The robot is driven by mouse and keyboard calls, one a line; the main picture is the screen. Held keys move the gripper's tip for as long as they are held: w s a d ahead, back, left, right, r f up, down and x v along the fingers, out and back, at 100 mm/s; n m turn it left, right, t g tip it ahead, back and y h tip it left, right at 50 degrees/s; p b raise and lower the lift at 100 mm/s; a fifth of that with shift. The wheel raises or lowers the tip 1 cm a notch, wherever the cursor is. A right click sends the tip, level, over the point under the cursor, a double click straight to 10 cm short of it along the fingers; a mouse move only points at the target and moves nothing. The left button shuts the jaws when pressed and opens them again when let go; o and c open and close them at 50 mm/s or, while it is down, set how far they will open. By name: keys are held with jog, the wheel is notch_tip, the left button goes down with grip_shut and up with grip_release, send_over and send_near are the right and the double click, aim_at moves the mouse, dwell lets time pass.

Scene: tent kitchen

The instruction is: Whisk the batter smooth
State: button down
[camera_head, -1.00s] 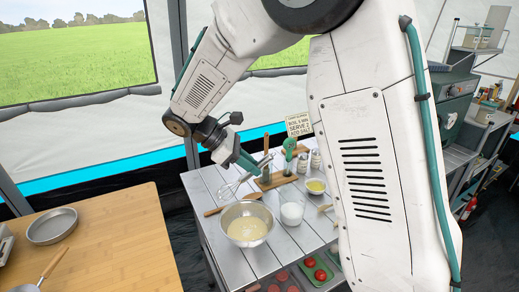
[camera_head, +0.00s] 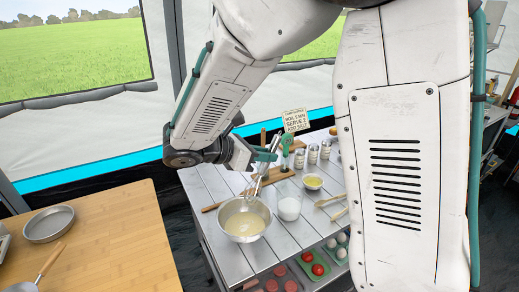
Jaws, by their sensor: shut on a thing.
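A steel mixing bowl (camera_head: 227,211) with pale, cream-coloured batter (camera_head: 244,224) stands near the left end of the white slatted table. My gripper (camera_head: 266,156), with green fingers, is shut on the handle of a wire whisk. The whisk (camera_head: 256,185) hangs steeply from my gripper over the back right rim of the bowl. Its lower end is by the rim, and I cannot tell whether it touches the batter. The batter's surface looks mostly even.
A glass of white liquid (camera_head: 289,208) stands close to the bowl's right. A small bowl of yellow liquid (camera_head: 313,183), wooden spoons, shakers (camera_head: 312,153) and a recipe sign (camera_head: 295,121) are near. A wooden table (camera_head: 110,250) with a pan (camera_head: 48,224) is at left.

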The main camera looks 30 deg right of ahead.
aim_at(248, 188)
jog(key=shift+d+f, duration=0.55)
jog(key=shift+f, duration=0.35)
jog(key=shift+a+f, duration=0.6)
jog(key=shift+f, duration=0.75)
jog(key=shift+a+f, duration=0.6)
jog(key=shift+f, duration=0.75)
jog(key=shift+a+f, duration=0.6)
jog(key=shift+f, duration=0.75)
jog(key=shift+d, duration=0.1)
